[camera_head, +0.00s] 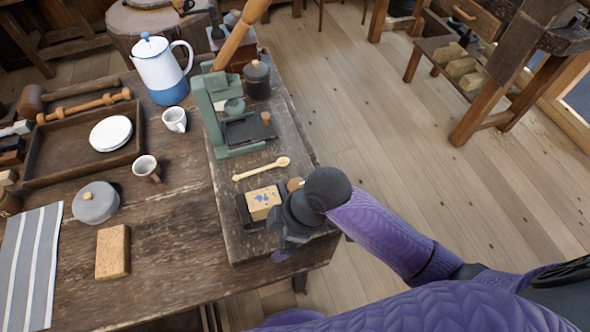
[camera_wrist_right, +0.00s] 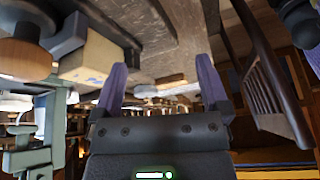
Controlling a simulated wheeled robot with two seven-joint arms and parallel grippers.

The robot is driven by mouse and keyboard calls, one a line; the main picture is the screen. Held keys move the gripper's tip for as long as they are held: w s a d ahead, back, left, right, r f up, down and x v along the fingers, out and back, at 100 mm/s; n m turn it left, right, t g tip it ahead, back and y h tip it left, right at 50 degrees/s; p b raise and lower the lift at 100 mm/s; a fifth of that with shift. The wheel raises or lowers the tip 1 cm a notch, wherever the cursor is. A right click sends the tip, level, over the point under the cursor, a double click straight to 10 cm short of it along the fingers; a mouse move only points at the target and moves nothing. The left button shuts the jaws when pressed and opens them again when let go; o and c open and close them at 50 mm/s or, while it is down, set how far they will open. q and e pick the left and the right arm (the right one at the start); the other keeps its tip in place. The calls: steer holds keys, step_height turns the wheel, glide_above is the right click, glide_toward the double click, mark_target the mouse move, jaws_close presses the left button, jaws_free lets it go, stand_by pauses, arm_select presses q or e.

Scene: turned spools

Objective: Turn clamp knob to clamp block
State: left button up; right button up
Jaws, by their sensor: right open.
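The light wooden block (camera_head: 263,201) with blue specks on top sits in a dark clamp (camera_head: 243,212) near the front end of the narrow raised board. A round wooden knob (camera_head: 295,184) shows just behind my right wrist. In the right wrist view the knob (camera_wrist_right: 22,58) and the block (camera_wrist_right: 88,62) are at the upper left, outside the fingers. My right gripper (camera_wrist_right: 160,80) is open, with nothing between its purple fingers. In the head view it is beside the block, on its right, and my wrist hides part of the clamp. My left gripper is not in view.
A wooden spoon (camera_head: 262,169) lies behind the block, with a green press (camera_head: 212,115) farther back. A sponge-like block (camera_head: 113,252), a lidded grey pot (camera_head: 96,203) and a tray (camera_head: 45,172) are to the left. Open floor lies right of the table.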

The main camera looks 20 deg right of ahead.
mark_target(299, 184)
steer(key=w+d+r+n+g+h, duration=0.1)
steer(key=w+d+r+n+g, duration=0.2)
steer(key=w+d+r+n, duration=0.65)
steer(key=shift+m, duration=0.55)
steer(key=x, duration=0.3)
steer(key=w+b+x, duration=0.1)
steer(key=x, duration=0.3)
steer(key=w+b+x, duration=0.1)
steer(key=x, duration=0.2)
steer(key=shift+d+f, duration=0.1)
steer(key=shift+f, duration=0.45)
